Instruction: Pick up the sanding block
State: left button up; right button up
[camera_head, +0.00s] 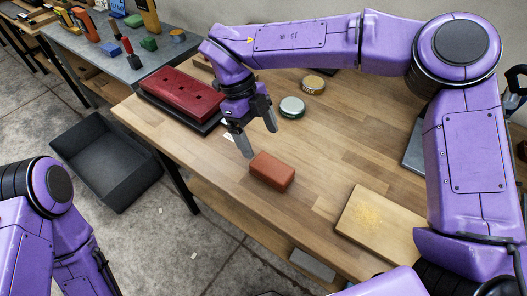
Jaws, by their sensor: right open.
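The sanding block, seen as a reddish-brown rectangular block (272,171), lies flat on the wooden workbench (330,150) near its front edge. My right gripper (260,141) points down with its two grey fingers spread apart and nothing between them. It is just behind and above the block, apart from it as far as I can see. My left arm shows at the lower left, but its gripper is out of view.
A dark red box with holes (182,91) sits at the bench's left end. A black bin (105,160) is on the floor.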

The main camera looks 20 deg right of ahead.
aim_at(272, 167)
jog(key=s+f, duration=0.1)
jog(key=s, duration=0.1)
jog(key=s+d+f, duration=0.1)
jog(key=s, duration=0.1)
jog(key=s+f, duration=0.1)
jog(key=s, duration=0.1)
jog(key=shift+s+d+p, duration=0.15)
jog(key=shift+s+p, duration=0.05)
jog(key=shift+p, duration=0.15)
jog(key=f, duration=0.1)
jog(key=w+f, duration=0.2)
jog(key=f, duration=0.1)
jog(key=shift+d+f, duration=0.1)
jog(key=shift+d, duration=0.2)
jog(key=shift+s+r, duration=0.3)
jog(key=shift+s, duration=0.25)
jog(key=shift+w+f, duration=0.2)
jog(key=shift+w, duration=0.05)
jog(key=shift+c, duration=0.6)
jog(key=c, duration=0.5)
pick_arm(q)
jog(key=s, duration=0.1)
jog(key=s+r, duration=0.1)
jog(key=shift+s+t, duration=0.3)
pick_arm(e)
jog(key=shift+s+r, duration=0.1)
jog(key=c, duration=0.5)
